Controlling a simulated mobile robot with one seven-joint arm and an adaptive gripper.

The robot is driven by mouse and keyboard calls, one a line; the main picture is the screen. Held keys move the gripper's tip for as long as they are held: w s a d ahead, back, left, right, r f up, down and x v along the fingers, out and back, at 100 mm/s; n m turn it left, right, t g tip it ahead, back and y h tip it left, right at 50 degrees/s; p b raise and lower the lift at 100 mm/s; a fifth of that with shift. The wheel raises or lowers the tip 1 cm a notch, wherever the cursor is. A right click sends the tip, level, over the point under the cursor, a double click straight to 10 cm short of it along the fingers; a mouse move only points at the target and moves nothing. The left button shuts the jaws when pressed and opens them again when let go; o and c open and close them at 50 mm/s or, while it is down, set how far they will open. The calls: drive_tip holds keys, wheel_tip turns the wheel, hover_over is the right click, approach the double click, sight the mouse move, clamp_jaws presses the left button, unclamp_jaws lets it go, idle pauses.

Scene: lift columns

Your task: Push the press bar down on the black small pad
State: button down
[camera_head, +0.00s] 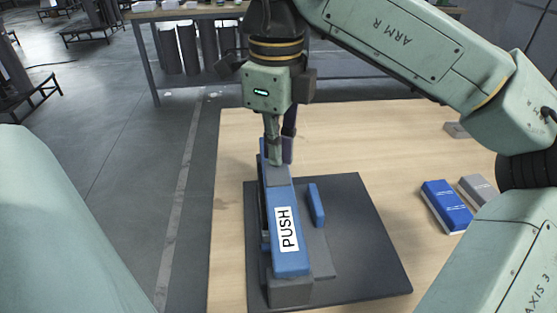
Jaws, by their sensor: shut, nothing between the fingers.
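The press bar (286,255) is a long blue bar with a white "PUSH" label, in the head view. It lies lengthwise on a grey base (290,291), which stands on a flat black pad (372,247) on the table. My gripper (275,160) is shut and empty, pointing down at the bar's far end. Its fingertips are at or just above the grey part (277,175) there; I cannot tell whether they touch. A small blue block (316,204) is on the right side of the pad. The bar's far end is partly hidden by my gripper.
A blue box (447,206) and a grey box (478,190) lie on the wooden table (232,155) to the right of the pad. A small grey block (455,130) lies farther back. The table left of the pad is clear.

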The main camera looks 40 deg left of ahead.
drive_tip(key=shift+f, duration=0.2)
drive_tip(key=shift+f+b, duration=0.65)
drive_tip(key=shift+f, duration=0.1)
drive_tip(key=shift+f, duration=0.5)
idle(1.8)
drive_tip(key=shift+r, duration=0.1)
idle(0.5)
wheel_tip(320, 180, up, 8)
drive_tip(key=p, duration=0.7)
drive_tip(key=shift+r, duration=0.2)
idle(0.5)
